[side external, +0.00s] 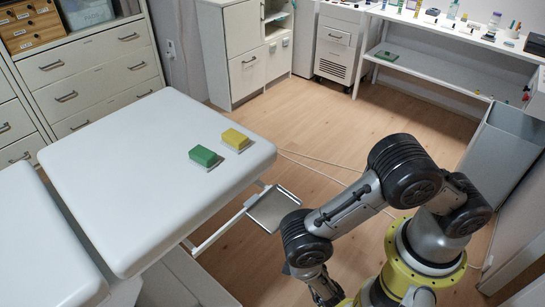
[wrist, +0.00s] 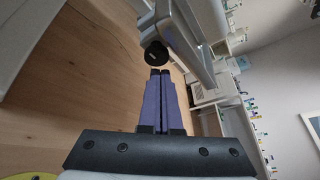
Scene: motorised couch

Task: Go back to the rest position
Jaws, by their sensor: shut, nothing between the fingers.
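My gripper (wrist: 160,72) shows in the wrist view with its two purple fingers side by side, shut and empty. In the side external view my arm is folded, with its elbow raised and its wrist low at the bottom, right of the couch. The gripper end there is partly cut off by the bottom edge. The white couch (side external: 120,150) stands to the left, apart from my arm. A green block (side external: 204,156) and a yellow block (side external: 235,138) lie on its top near the right edge.
A small metal tray (side external: 273,208) sticks out beside the couch, close to my forearm. A grey bin (side external: 505,150) and a white bench (side external: 460,35) with small items stand at the right and back. A black round part (wrist: 155,54) shows beyond my fingertips.

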